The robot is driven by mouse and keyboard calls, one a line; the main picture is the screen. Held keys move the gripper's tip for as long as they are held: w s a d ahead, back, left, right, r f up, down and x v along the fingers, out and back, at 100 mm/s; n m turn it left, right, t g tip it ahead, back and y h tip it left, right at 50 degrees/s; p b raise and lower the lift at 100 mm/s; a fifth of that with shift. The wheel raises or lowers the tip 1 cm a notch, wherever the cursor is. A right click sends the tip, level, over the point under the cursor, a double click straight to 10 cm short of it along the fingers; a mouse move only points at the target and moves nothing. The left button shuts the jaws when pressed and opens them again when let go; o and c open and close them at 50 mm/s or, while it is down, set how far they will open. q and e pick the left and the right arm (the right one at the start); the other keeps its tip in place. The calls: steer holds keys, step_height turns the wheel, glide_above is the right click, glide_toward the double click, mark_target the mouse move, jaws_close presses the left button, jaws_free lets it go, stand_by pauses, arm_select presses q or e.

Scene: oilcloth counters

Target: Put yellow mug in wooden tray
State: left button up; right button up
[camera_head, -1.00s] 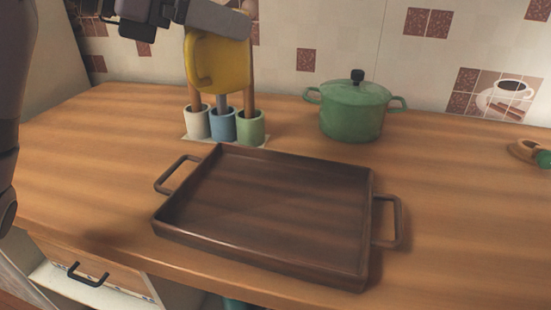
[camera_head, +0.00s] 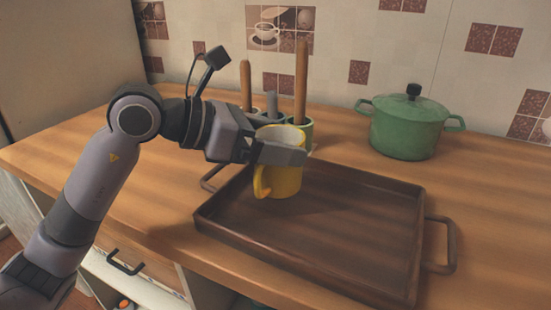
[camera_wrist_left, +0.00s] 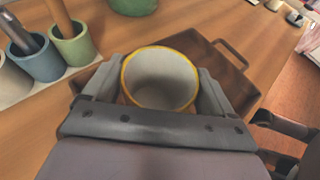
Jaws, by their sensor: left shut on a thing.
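The yellow mug (camera_head: 281,180) is upright with its handle toward the front left and a white inside. My left gripper (camera_head: 280,150) is shut on it near the rim; in the left wrist view the mug (camera_wrist_left: 160,80) sits between the two fingers. The mug is over the left back part of the dark wooden tray (camera_head: 320,247). Whether its base touches the tray floor I cannot tell. The tray also shows behind the mug in the left wrist view (camera_wrist_left: 228,70). The tray's inside is otherwise empty. My right gripper is not in view.
Several small cups with wooden-handled utensils, one a green cup (camera_head: 306,136), stand just behind the mug. A green lidded pot (camera_head: 408,130) stands at the back right. The wooden counter (camera_head: 500,220) is clear to the tray's right.

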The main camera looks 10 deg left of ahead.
arm_select(q)
step_height(320, 180, down, 3)
steer(key=shift+f, duration=0.1)
steer(key=shift+f, duration=0.1)
steer(key=o, duration=1.1)
steer(key=shift+b, duration=0.3)
steer(key=v, duration=1.2)
steer(key=shift+b, duration=0.3)
